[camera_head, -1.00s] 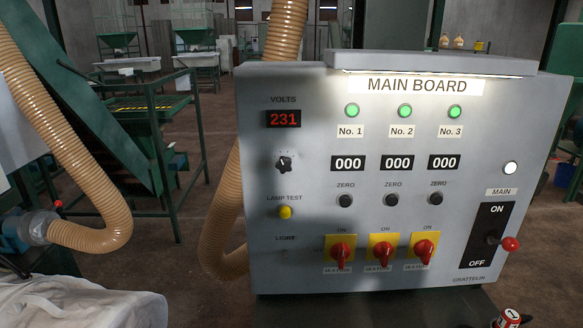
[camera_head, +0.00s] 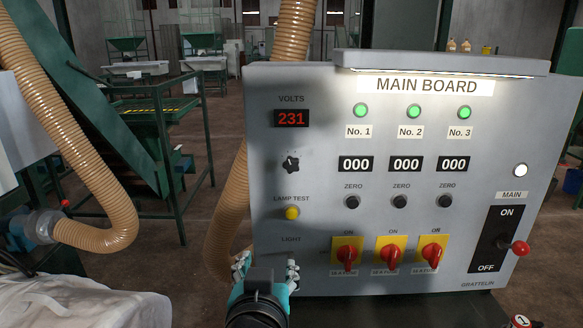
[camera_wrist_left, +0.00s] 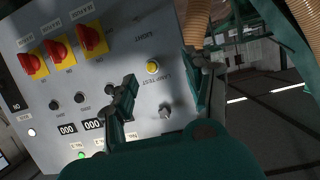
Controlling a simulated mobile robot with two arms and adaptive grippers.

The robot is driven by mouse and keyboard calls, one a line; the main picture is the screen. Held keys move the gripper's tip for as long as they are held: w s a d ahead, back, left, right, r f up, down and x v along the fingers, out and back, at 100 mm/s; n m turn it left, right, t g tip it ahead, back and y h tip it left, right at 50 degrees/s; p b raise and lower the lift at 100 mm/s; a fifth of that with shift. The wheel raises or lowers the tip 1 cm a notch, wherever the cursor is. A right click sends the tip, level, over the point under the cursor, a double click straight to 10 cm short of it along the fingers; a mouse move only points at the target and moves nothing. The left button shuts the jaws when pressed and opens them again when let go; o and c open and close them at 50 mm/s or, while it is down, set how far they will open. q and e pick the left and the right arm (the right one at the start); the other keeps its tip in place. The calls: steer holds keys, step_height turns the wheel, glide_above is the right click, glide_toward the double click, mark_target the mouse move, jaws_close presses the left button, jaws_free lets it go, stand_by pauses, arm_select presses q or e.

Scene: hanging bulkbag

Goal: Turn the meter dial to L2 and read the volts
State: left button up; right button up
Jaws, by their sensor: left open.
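The meter dial (camera_head: 291,163) is a small black knob on the left of the grey main board (camera_head: 320,85). The volts display (camera_head: 291,118) above it reads 231 in red. The dial's position markings are too small to read. My left gripper (camera_head: 267,263) is open and empty, low in front of the board's lower left corner, below the dial. In the left wrist view the board appears upside down. There the dial (camera_wrist_left: 166,112) and the yellow lamp test button (camera_wrist_left: 152,67) show between and near the open fingers (camera_wrist_left: 160,80). My right gripper is not in view.
The yellow lamp test button (camera_head: 292,213) sits just below the dial. Red rotary switches (camera_head: 390,256) line the board's bottom, and a main lever (camera_head: 518,248) sticks out at right. A ribbed tan hose (camera_head: 228,215) hangs beside the board's left edge.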

arm_select(q)
steer(key=s+d+r+t, duration=0.2)
steer(key=d+r+t, duration=0.2)
steer(key=r, duration=0.7)
steer(key=p, duration=0.5)
glide_toward(292, 167)
steer(key=shift+n, duration=0.3)
steer(key=w, duration=0.8)
steer(key=shift+w+r, duration=0.15)
steer(key=shift+r, duration=0.15)
steer(key=shift+w+f+p, duration=0.1)
steer(key=shift+w+p, duration=0.2)
steer(key=shift+w, duration=0.3)
jaws_close()
steer(key=shift+f, duration=0.1)
